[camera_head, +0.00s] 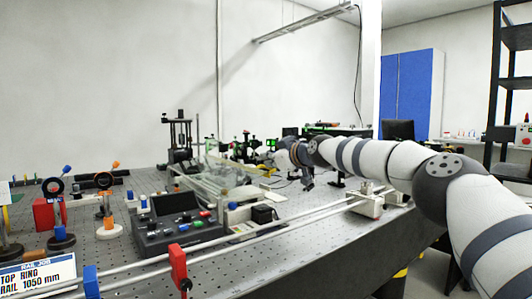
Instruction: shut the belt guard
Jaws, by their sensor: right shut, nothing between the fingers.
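What looks like the belt guard is a clear, see-through cover (215,172) over a mechanism in the middle of the perforated bench. It is small and faint, and I cannot tell how far open it stands. My right arm comes in from the right, and my right gripper (307,184) points down above the bench, to the right of the clear cover and apart from it. The gripper is shut and empty. My left gripper is out of view.
A dark control box (178,222) with coloured buttons stands in front of the cover. Long rails (240,237) run along the bench's front, with a red block (178,262) on them. Ring mounts (104,205) stand at left. A dark post stand (178,140) rises behind.

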